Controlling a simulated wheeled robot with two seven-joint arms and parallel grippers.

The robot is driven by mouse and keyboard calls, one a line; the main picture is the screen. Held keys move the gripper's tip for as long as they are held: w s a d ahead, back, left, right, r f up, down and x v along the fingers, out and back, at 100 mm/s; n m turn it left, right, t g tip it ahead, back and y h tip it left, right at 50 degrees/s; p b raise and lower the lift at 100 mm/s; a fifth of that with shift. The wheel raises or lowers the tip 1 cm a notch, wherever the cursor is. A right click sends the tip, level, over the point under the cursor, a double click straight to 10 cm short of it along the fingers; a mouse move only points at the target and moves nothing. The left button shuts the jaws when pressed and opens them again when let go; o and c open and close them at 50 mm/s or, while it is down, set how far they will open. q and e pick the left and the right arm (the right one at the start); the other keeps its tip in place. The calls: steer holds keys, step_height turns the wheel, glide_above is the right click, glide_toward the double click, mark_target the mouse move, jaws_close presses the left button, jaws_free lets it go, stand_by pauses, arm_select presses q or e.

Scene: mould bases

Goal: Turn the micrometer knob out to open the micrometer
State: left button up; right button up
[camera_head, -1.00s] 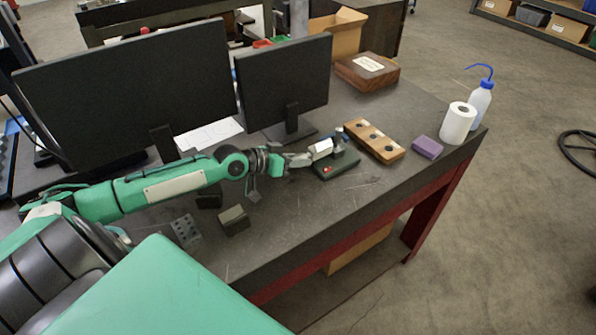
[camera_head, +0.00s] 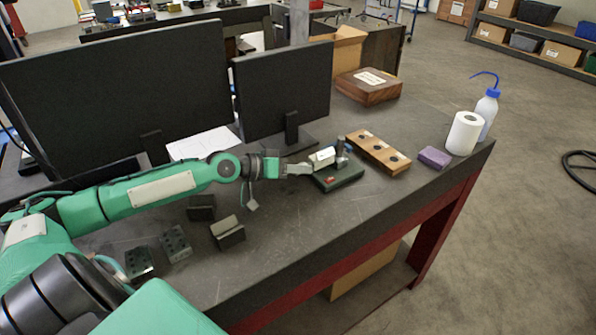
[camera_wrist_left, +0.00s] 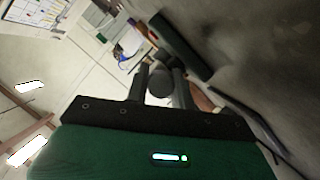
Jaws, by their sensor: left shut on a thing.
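The micrometer (camera_head: 323,157), with a pale body, sits on a dark green stand (camera_head: 340,177) in the middle of the bench. My left gripper (camera_head: 306,168) reaches it from the left and is shut on its knob end. In the left wrist view the round grey knob (camera_wrist_left: 160,82) shows between the two dark fingers. The fingers cover part of the knob, and the opening of the micrometer is too small to read. My right gripper is not in view.
A wooden block with holes (camera_head: 378,153) stands close right of the stand. A purple block (camera_head: 434,157), a paper roll (camera_head: 464,133) and a wash bottle (camera_head: 487,108) are further right. Two monitors (camera_head: 283,92) stand behind. Metal blocks (camera_head: 228,233) lie in front of my arm.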

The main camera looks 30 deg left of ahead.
arm_select(q)
steer(key=o, duration=1)
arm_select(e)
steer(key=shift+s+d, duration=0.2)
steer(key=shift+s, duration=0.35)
arm_select(q)
step_height(320, 180, up, 20)
steer(key=b, duration=0.1)
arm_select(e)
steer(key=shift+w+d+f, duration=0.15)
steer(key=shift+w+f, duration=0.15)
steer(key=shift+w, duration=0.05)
